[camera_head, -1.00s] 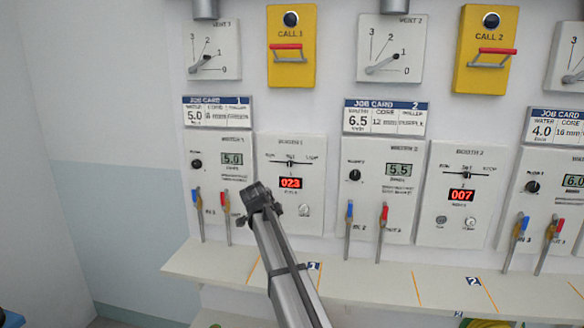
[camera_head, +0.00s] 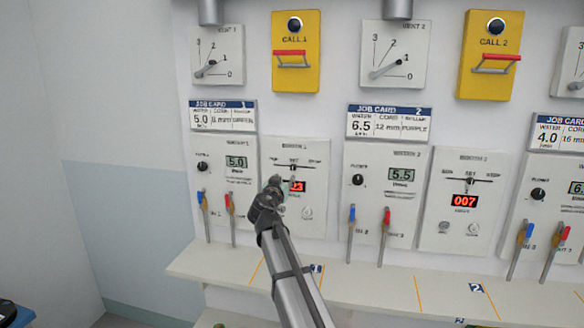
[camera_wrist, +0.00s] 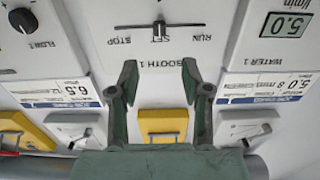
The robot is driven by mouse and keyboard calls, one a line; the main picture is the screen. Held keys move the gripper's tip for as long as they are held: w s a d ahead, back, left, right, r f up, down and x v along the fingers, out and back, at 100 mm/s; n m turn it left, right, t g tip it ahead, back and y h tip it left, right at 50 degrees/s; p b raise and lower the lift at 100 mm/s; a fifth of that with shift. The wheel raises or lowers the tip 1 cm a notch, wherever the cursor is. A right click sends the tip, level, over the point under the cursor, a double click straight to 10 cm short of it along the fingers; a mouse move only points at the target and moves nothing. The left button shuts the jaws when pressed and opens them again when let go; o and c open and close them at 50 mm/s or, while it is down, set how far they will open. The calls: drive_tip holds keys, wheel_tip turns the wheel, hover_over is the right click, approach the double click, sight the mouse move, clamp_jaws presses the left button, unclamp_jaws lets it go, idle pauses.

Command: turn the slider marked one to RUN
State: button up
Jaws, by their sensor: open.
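The booth 1 panel (camera_head: 318,215) carries a slider (camera_head: 293,167) on a dark horizontal track. In the wrist view, its knob (camera_wrist: 160,28) is at the middle mark, SET, with STOP on the left and RUN on the right. My gripper (camera_head: 273,186) is in front of this panel, just below and left of the slider, and partly covers the red display. In the wrist view, my gripper (camera_wrist: 158,66) is open and empty. Its fingers point at the panel, either side of the BOOTH 1 lettering, and no finger appears to touch the knob.
The water 1 panel (camera_head: 228,210), with blue (camera_head: 203,203) and red (camera_head: 230,204) levers, is left of booth 1. The water 2 panel (camera_head: 384,215) is to the right. Job card 1 (camera_head: 223,115) and a yellow call box (camera_head: 296,52) are above. A shelf (camera_head: 390,292) runs below.

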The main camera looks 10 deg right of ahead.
sight(293, 168)
drive_tip(key=p+x, duration=0.4)
drive_tip(key=x, duration=0.8)
drive_tip(key=shift+d, duration=0.1)
clamp_jaws()
